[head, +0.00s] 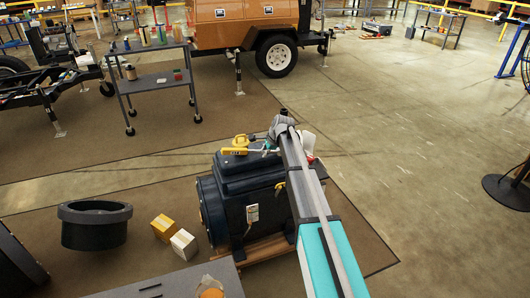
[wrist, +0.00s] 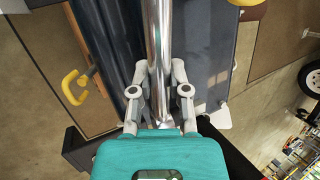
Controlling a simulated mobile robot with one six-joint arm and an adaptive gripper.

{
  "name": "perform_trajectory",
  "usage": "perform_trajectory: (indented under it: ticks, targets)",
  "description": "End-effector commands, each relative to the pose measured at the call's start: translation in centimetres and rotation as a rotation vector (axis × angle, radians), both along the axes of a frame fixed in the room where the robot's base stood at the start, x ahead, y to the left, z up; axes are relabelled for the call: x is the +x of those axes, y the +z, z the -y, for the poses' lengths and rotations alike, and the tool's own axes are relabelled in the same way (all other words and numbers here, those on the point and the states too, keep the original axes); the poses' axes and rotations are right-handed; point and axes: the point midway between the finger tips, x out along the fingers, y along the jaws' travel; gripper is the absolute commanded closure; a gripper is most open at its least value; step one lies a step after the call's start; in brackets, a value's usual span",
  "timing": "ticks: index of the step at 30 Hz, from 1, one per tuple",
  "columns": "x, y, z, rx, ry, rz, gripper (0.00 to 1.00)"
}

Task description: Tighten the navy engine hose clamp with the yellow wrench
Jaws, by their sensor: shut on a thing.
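The navy engine (head: 262,187) stands on a wooden base in the head view. Its dark top also shows below my gripper in the wrist view (wrist: 208,60). My gripper (head: 262,149) is over the engine's top; in the wrist view my gripper (wrist: 158,90) is shut on a bright metal shaft (wrist: 159,35) that runs out of the top of the picture. In the head view a yellow bar (head: 234,151), seemingly the yellow wrench, lies in line with my gripper over the engine's top. I cannot make out the hose clamp or whether the wrench touches it.
A yellow hook-shaped part (wrist: 75,88) is left of my gripper. A dark ring-shaped part (head: 95,224) and two small boxes, one yellow (head: 163,227) and one white (head: 184,244), lie left of the engine. A cart (head: 153,82) stands behind. The floor at right is mostly open.

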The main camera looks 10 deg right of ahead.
Motion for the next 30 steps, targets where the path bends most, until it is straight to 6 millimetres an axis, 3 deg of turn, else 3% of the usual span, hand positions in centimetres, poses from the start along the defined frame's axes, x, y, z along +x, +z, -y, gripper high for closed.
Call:
perform_trajectory:
  ticks: [30]
  targets:
    - [-4.2,0.0,0.8,0.000,-0.001,-0.001,1.00]
